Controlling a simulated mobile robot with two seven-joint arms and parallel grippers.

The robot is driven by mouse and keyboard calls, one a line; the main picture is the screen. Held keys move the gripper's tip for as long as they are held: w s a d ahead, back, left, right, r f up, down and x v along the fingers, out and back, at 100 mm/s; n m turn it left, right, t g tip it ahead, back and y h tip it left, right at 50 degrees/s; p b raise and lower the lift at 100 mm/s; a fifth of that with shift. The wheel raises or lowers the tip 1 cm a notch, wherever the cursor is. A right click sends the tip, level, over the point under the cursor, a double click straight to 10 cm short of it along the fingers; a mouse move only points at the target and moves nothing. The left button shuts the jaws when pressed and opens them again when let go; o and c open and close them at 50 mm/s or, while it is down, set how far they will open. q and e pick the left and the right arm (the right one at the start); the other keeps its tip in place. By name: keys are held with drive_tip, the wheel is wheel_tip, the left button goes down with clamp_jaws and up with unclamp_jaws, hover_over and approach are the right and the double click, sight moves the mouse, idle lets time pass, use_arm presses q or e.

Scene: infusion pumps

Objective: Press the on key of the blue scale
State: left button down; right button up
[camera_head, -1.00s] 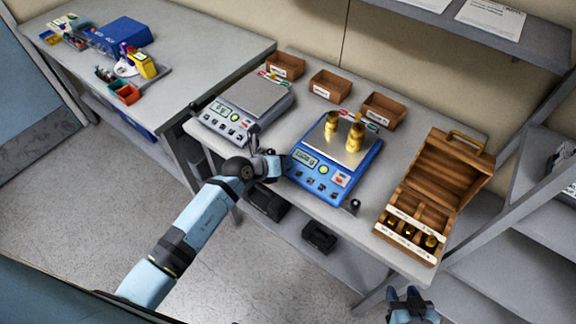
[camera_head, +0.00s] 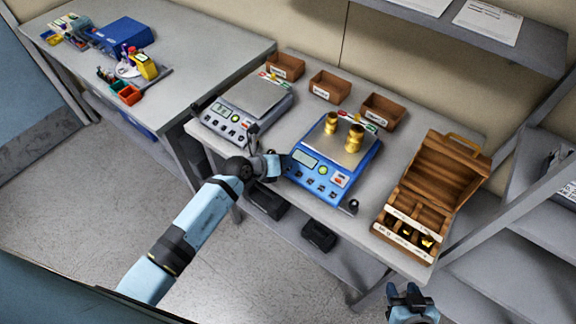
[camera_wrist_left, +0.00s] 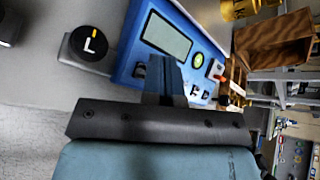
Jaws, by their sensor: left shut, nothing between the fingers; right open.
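The blue scale (camera_head: 340,192) stands on the table, with two brass weights (camera_head: 354,138) on its pan. Its display (camera_head: 304,160) looks blank, also in the left wrist view (camera_wrist_left: 166,35). A round green key (camera_head: 323,170) sits beside the display; it shows in the left wrist view (camera_wrist_left: 198,61), right of the display. My left gripper (camera_head: 274,166) is shut and empty at the scale's left front edge. In the left wrist view its fingertips (camera_wrist_left: 164,72) overlap the panel below the display; contact cannot be told. My right gripper (camera_head: 410,293) is open, off the table's front.
A grey scale (camera_head: 240,108) stands to the left. Three brown trays (camera_head: 330,87) line the back. A wooden box (camera_head: 430,195) with its lid open stands right. A shelf (camera_head: 470,30) hangs above.

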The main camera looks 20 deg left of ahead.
use_arm(q)
drive_tip(key=shift+s+r+p, duration=0.1)
drive_tip(key=shift+r+p, duration=0.5)
drive_tip(key=r+p, duration=0.2)
drive_tip(key=shift+s+a+r+p, duration=0.15)
drive_tip(key=shift+s+r+p, duration=0.05)
drive_tip(key=shift+s+p, duration=0.1)
drive_tip(key=shift+s+a+r, duration=0.1)
drive_tip(key=shift+s+r, duration=0.1)
drive_tip(key=shift+r, duration=0.4)
drive_tip(key=shift+s+r, duration=0.15)
drive_tip(key=shift+r, duration=0.4)
